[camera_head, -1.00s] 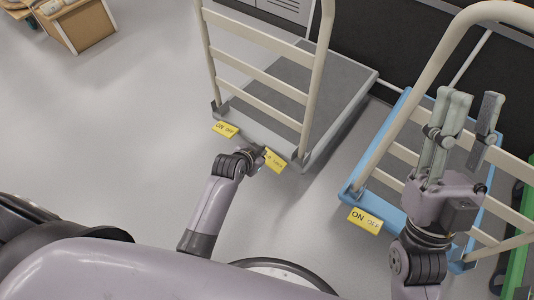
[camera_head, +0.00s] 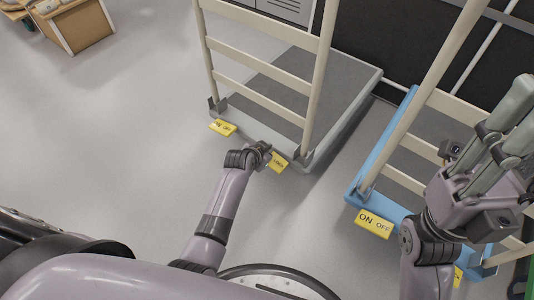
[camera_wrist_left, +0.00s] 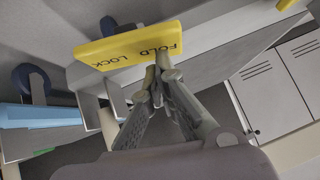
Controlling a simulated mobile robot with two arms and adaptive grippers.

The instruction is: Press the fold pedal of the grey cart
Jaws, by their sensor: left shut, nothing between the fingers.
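The grey cart (camera_head: 345,90) stands at the top centre, its cream rail handle upright on the near end. Its yellow fold/lock pedal (camera_head: 278,162) sticks out at the near right corner, partly covered by my left gripper (camera_head: 264,150). In the left wrist view the pedal (camera_wrist_left: 125,45) reads FOLD and LOCK. The left fingertips (camera_wrist_left: 163,68) are shut, empty, and at the pedal's edge beside FOLD; I cannot tell if they touch it. My right gripper (camera_head: 500,135) is raised over the blue cart, with its fingers apart and nothing seen between them.
A yellow ON/OFF pedal (camera_head: 222,128) sits at the grey cart's near left corner. A blue cart (camera_head: 372,185) with its own ON/OFF pedal (camera_head: 374,224) stands to the right. The floor on the left is clear.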

